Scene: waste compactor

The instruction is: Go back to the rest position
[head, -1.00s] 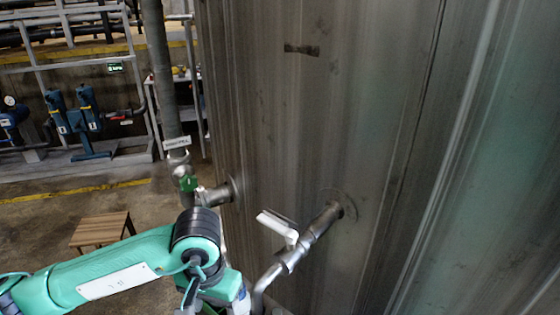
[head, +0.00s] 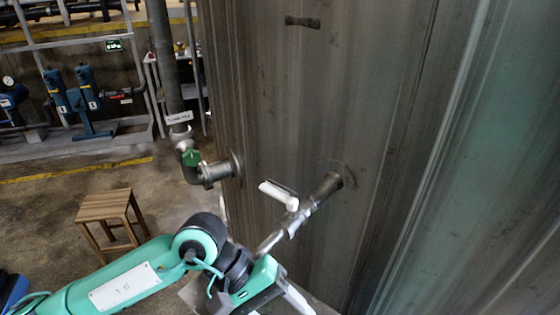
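My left arm comes in from the lower left in the head view, green with black joints. Its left gripper (head: 285,300) is at the bottom edge, partly cut off, below the pipe with the white lever. I cannot tell whether its fingers are open or shut. My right gripper is not in view.
A large grey metal tank wall (head: 340,110) fills the right side. A pipe with a white lever handle (head: 278,194) sticks out of it, close above my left gripper. A wooden stool (head: 107,207) stands on the floor at left.

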